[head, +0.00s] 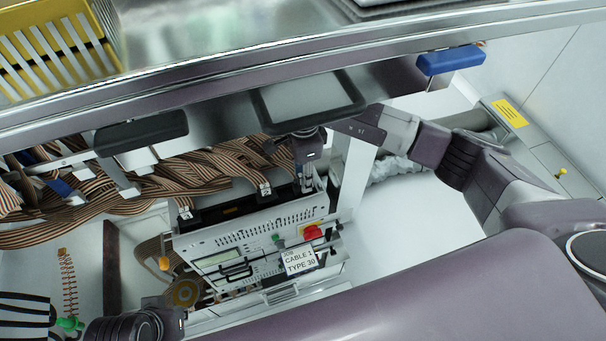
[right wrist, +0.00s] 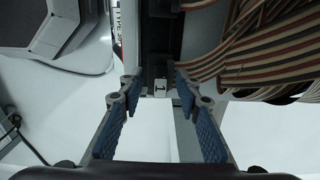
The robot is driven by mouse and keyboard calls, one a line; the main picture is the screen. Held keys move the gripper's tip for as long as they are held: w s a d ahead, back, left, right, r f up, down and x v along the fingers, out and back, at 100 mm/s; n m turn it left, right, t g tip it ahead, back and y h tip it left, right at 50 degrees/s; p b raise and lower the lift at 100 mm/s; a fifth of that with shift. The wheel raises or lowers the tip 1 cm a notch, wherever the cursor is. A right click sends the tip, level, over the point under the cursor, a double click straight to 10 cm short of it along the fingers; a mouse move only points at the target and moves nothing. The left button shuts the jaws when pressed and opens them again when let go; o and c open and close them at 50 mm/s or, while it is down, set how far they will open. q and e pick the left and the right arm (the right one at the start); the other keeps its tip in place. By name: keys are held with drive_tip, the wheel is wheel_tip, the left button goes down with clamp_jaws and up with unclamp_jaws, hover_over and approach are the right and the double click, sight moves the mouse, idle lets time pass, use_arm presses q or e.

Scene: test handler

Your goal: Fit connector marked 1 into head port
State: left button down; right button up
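My right gripper (head: 308,182) reaches down to the right end of the instrument unit (head: 225,240), by the ribbon cables. In the right wrist view its blue-padded fingers (right wrist: 156,86) are apart, on either side of a dark connector with a small white label (right wrist: 161,88). The label's mark is too small to read for sure. A gap shows between the fingers and the label. Two more white-labelled connectors, one in the middle (head: 265,188) and one at the left (head: 185,213), sit along the unit's top edge. Part of my left arm (head: 130,326) shows at the lower left; its fingers are out of sight.
Striped ribbon cables (head: 150,180) crowd the space left of my right gripper. A sign reading CABLE 1 TYPE 30 (head: 299,261) and a red knob (head: 313,232) are on the unit's front. White floor is open to the right.

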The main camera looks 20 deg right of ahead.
wheel_tip(320, 180, up, 7)
drive_tip(key=shift+r, duration=0.2)
idle(1.0)
